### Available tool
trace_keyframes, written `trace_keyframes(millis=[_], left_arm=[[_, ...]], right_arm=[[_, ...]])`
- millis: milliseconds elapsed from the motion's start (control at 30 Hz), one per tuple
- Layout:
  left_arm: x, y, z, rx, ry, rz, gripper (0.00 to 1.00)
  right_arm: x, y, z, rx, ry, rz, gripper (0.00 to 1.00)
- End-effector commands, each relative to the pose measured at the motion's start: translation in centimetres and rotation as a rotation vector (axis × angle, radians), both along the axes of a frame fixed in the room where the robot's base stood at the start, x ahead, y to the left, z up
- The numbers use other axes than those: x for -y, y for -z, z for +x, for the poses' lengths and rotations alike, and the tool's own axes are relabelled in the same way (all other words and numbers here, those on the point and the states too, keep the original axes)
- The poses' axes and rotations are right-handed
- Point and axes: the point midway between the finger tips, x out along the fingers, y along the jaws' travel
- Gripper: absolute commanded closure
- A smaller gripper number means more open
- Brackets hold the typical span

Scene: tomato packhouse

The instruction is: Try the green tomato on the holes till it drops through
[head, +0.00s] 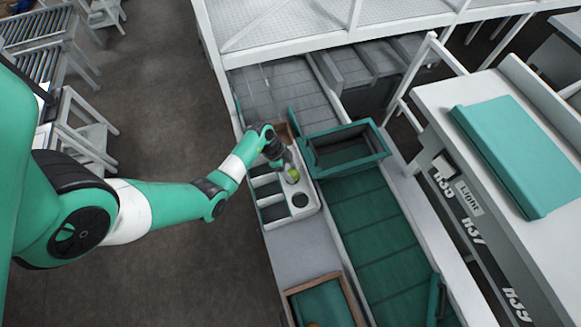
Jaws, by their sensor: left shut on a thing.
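The green tomato (293,175) is small in the head view, just below the fingers of my left gripper (288,166). That gripper is shut on it, over a white board with holes (309,211). One dark round hole (300,200) shows in the board, below the tomato in the picture. The tomato and gripper cover the board's upper part, so other holes there are hidden. I cannot tell whether the tomato touches the board or sits in a hole. My right gripper is not in view.
White open compartments (271,200) line the board's left side. Grey bench surface is free between.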

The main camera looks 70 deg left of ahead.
Motion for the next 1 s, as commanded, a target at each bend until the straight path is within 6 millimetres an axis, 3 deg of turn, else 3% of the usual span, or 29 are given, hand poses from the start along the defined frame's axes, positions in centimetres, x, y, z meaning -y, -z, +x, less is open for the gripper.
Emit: trace_keyframes(millis=[667,700,867,1000], left_arm=[[-0.01,-0.01,-0.01,0.0,0.0,0.0,0.63],[-0.01,-0.01,-0.01,0.0,0.0,0.0,0.29],[-0.01,-0.01,-0.01,0.0,0.0,0.0,0.01],[-0.01,-0.01,-0.01,0.0,0.0,0.0,0.01]], right_arm=[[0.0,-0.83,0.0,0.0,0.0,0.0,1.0],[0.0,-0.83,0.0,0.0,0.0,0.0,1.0],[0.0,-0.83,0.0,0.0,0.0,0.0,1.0],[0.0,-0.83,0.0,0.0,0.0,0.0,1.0]])
